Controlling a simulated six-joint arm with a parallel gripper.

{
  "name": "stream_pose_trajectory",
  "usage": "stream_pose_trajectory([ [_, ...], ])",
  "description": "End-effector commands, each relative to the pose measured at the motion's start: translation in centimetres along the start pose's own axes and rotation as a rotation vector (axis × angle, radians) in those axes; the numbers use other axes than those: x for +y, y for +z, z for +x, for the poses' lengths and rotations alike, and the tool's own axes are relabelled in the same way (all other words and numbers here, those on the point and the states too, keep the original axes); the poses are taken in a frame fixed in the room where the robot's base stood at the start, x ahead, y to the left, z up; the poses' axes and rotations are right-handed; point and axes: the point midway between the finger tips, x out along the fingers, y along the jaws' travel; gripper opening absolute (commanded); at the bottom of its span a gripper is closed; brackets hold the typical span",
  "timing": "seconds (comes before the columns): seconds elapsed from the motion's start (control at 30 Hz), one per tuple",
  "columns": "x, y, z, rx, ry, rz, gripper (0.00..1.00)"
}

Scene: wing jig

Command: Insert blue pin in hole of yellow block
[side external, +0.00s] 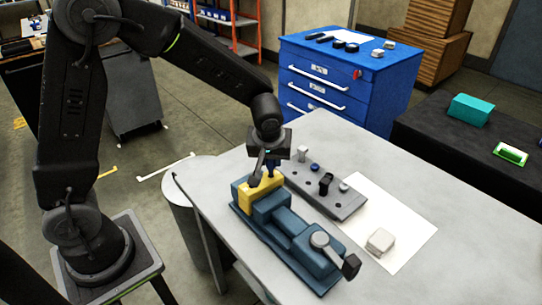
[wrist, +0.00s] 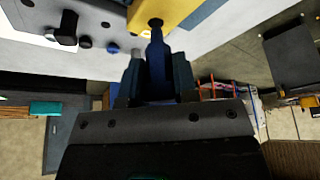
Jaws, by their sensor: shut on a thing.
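My gripper (side external: 270,163) is shut on the blue pin (wrist: 156,55) above the yellow block. The wrist view shows my gripper (wrist: 157,70) with its dark fingers on both sides of the pin. The pin's narrow tip points at the dark hole in the yellow block (wrist: 180,12) and overlaps it in that view. I cannot tell whether the tip is in the hole or just short of it. In the side view the yellow block (side external: 245,196) sits in a blue vise (side external: 290,232). The fingers partly hide the pin and the block's top there.
A grey holder plate (side external: 345,207) with holes and several pegs lies beside the vise. A white sheet (side external: 405,225) with a pale block (side external: 380,241) is to its right. The vise handle (side external: 350,266) sticks out in front. The right part of the table (side external: 455,195) is clear.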

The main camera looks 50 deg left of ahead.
Motion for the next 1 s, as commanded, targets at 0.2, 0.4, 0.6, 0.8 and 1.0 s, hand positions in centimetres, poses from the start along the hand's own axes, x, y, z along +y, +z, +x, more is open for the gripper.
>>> stream_pose_trajectory([
  [0.2, 0.0, 0.0, 0.0, 0.0, 0.0, -0.001, 0.03],
  [0.4, 0.0, 0.2, 0.5, 0.001, 0.0, 0.001, 0.03],
  [0.6, 0.0, 0.5, 1.2, 0.0, -0.001, -0.001, 0.03],
  [0.8, 0.0, 0.8, 1.9, 0.001, 0.0, 0.001, 0.03],
  [1.0, 0.0, 1.0, 2.5, 0.0, 0.0, 0.0, 0.03],
])
